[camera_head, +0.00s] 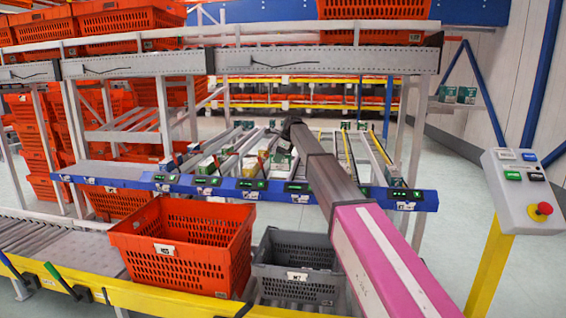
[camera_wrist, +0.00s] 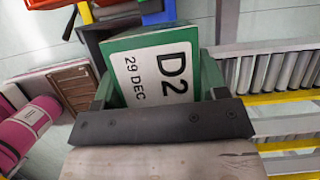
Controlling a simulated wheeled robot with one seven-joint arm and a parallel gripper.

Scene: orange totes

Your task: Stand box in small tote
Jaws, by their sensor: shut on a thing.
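The box (camera_wrist: 160,68) is white with green edges and carries a label reading "D2 29 DEC". It shows tilted in the wrist view. My gripper (camera_wrist: 160,118) is shut on its near end; the dark gripper part hides that end. In the head view my arm reaches up from the lower right across the rack. The gripper and the held box cannot be made out there. The small tote (camera_head: 297,287) is grey and stands on the lower conveyor, left of my arm. The visible part of its inside looks empty.
A larger orange tote (camera_head: 185,262) stands directly left of the grey one. Behind them a blue rack edge (camera_head: 270,190) fronts sloped lanes with several small boxes. A control post with a red button (camera_head: 540,210) stands at the right. More orange totes fill the upper shelf.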

